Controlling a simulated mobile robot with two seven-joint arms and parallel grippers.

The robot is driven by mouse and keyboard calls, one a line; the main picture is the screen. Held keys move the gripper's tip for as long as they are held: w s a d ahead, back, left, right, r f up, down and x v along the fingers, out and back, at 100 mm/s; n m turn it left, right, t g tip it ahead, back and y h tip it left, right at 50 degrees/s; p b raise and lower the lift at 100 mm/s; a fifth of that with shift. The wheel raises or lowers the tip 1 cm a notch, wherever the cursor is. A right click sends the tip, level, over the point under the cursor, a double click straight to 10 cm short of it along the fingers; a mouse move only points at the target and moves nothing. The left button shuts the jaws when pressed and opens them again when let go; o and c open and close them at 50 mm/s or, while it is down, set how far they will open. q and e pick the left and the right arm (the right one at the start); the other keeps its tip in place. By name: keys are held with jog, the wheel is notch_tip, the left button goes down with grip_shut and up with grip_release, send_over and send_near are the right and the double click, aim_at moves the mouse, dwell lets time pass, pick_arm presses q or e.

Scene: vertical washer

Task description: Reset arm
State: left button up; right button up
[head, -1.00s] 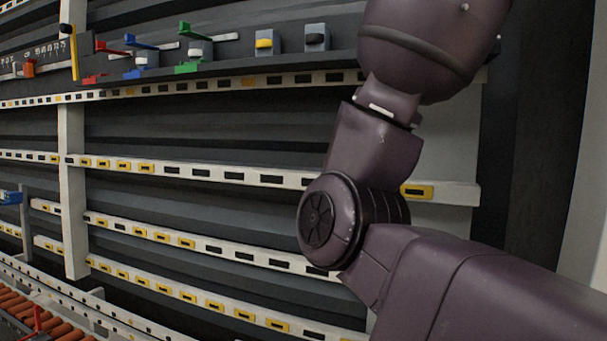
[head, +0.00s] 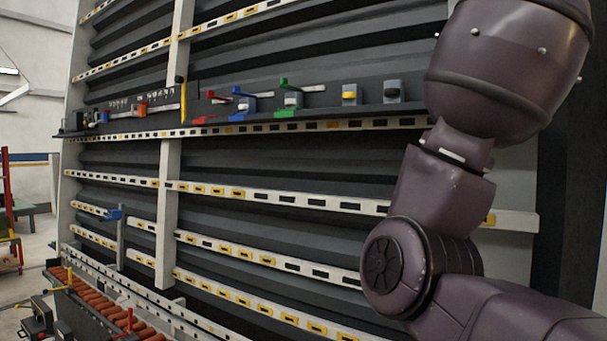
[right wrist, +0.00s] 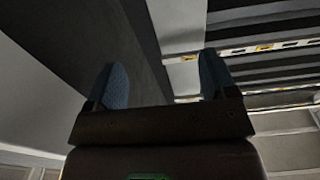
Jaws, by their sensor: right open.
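My right arm, dark purple, comes in from the lower right of the head view and bends upward along the right side. Its gripper is out of the head view, past the top edge. In the right wrist view my right gripper (right wrist: 160,85) is open. Its two blue-grey fingers stand apart with nothing between them. Beyond them are a dark panel and part of the slotted rack. My left gripper is not in view.
A tall rack wall with white slotted rails (head: 275,198) fills the head view. A shelf carries a green lever clamp (head: 290,98), a blue one (head: 243,103) and small grey blocks with yellow (head: 350,93) and black knobs. An orange roller conveyor (head: 95,300) lies lower left.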

jog(key=s+a+r+m+t+h, duration=0.1)
jog(key=s+a+r+t+h, duration=0.2)
jog(key=r+t, duration=0.35)
jog(key=w+a+f+n+t+y, duration=0.2)
jog(key=w+a+f+n+y, duration=0.1)
jog(key=w+f, duration=0.35)
jog(key=w+a+f+n+t+y, duration=0.25)
jog(key=w+f, duration=0.25)
jog(key=f, duration=0.3)
jog(key=w+f+n+g+y, duration=0.2)
jog(key=w+f+y, duration=0.15)
jog(key=f, duration=1.45)
jog(key=w+f+n+g+y, duration=0.25)
jog(key=f+y, duration=0.25)
jog(key=f, duration=1.4)
jog(key=s+f+g, duration=0.2)
jog(key=s+f, duration=0.3)
jog(key=f, duration=0.8)
jog(key=s+f+g, duration=0.3)
jog(key=s+f, duration=0.3)
jog(key=f, duration=0.6)
jog(key=s+d+f+g, duration=0.2)
jog(key=s+f, duration=0.8)
jog(key=s, duration=0.1)
jog(key=s+d+f+m+g+h, duration=0.1)
jog(key=s+d+f+g, duration=0.1)
jog(key=s+f, duration=0.8)
jog(key=shift+s+d+f+g, duration=0.2)
jog(key=shift+s+f+g, duration=0.15)
jog(key=shift+s+g, duration=0.4)
